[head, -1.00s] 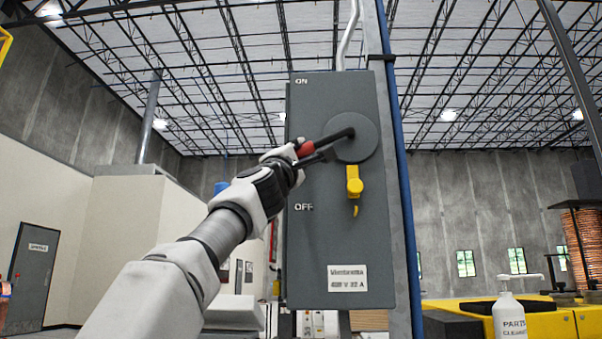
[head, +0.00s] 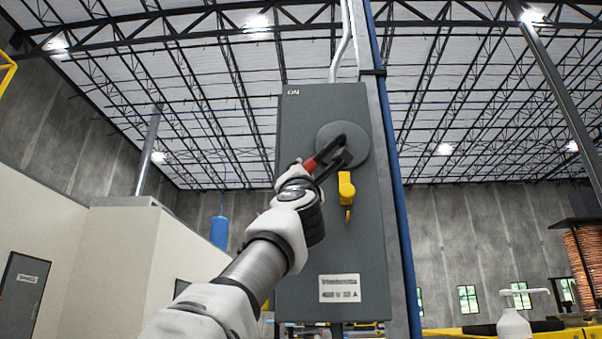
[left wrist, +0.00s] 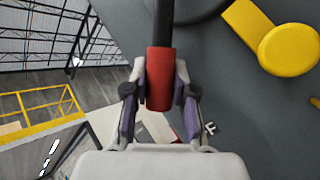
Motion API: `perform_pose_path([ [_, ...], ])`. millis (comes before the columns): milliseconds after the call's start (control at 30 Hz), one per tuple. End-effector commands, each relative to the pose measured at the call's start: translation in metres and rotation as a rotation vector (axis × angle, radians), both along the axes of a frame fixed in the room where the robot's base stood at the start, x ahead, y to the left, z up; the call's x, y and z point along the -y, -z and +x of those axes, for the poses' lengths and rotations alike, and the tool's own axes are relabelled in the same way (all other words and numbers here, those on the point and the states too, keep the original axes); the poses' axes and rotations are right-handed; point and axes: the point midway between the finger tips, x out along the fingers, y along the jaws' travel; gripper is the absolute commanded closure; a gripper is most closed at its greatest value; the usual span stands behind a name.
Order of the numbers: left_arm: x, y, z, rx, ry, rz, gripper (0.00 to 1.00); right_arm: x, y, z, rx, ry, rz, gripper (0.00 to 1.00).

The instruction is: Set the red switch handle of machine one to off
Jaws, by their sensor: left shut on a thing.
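The grey switch box (head: 300,240) stands upright on a post, with "ON" lettered near its top. Its round hub (head: 342,138) carries a black lever with a red handle (head: 309,165), which points left and down. In the left wrist view the red grip (left wrist: 159,80) sits between the two fingers. My left gripper (head: 316,172) is shut on the red handle. The "OFF" lettering is hidden behind my arm in the head view; one letter shows in the left wrist view. The yellow padlock-like part (head: 346,188) hangs below the hub. My right gripper is not in view.
A blue pipe (head: 396,170) runs up the post right of the box. A yellow railing (left wrist: 40,108) shows in the left wrist view. The space left of the box is open.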

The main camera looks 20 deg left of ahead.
Motion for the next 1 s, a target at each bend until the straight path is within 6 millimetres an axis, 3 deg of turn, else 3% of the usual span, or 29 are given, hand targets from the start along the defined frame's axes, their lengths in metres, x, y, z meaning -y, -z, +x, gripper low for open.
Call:
perform_pose_path([
  [133, 0.002, 0.003, 0.002, -0.003, 0.002, 0.0, 1.0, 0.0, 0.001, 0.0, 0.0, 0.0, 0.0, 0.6],
  [167, 0.002, 0.003, 0.002, -0.004, 0.003, 0.0, 0.71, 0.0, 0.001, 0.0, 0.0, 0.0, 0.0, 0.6],
  [233, 0.002, 0.003, 0.002, -0.004, 0.002, 0.001, 0.48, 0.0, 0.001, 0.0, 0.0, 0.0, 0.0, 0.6],
  [767, 0.0, 0.0, 0.001, -0.004, 0.001, 0.007, 0.48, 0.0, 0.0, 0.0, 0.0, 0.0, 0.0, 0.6],
  [933, -0.012, -0.014, -0.003, -0.035, 0.0, 0.108, 0.48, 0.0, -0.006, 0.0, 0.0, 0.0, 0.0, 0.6],
  [1000, -0.019, -0.03, -0.004, -0.062, 0.0, 0.201, 0.48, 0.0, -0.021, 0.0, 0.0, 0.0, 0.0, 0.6],
])
